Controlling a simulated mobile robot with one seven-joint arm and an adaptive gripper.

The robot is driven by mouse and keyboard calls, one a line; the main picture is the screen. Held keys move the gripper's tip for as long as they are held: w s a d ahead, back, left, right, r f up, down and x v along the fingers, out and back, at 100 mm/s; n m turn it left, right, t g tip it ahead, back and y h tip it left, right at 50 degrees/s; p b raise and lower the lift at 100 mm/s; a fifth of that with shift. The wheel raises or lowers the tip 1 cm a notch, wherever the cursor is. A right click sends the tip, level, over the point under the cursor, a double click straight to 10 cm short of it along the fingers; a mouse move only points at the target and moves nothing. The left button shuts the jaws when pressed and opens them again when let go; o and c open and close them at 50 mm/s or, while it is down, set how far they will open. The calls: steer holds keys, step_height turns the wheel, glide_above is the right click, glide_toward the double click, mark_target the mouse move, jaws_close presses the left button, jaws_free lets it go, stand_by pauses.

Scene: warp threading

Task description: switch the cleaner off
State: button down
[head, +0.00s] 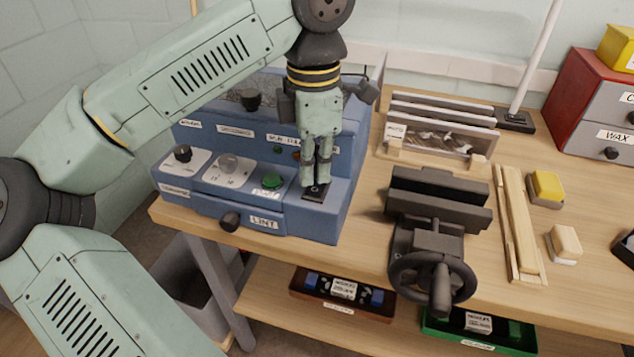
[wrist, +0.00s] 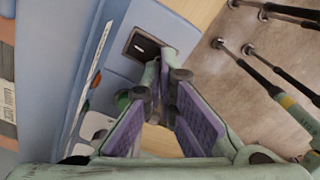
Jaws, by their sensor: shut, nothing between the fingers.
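The cleaner (head: 325,222) is a blue machine at the left of the bench, with a drawer labelled LINT, a green button (head: 272,181), a black knob (head: 183,153) and a pale dial (head: 228,164). A black switch (head: 315,192) sits at the right end of its front ledge. It also shows in the wrist view (wrist: 143,44) as a dark square plate with a small white mark. My gripper (head: 318,180) points down at the switch, shut and empty. Its fingertips (wrist: 164,70) are at the switch's edge; I cannot tell if they touch. They partly hide the switch.
A dark vise (head: 435,215) with a handwheel stands right of the cleaner. Behind it is a rack of upright plates (head: 440,130). Wooden strips (head: 520,225) and a yellow block (head: 546,186) lie further right. A red drawer cabinet (head: 585,85) stands at the back right.

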mark_target(315, 190)
steer(key=shift+f+b, duration=1)
steer(key=shift+f, duration=0.15)
stand_by(0.7)
steer(key=shift+r, duration=0.1)
steer(key=shift+r+p, duration=2.5)
steer(key=shift+r, duration=0.95)
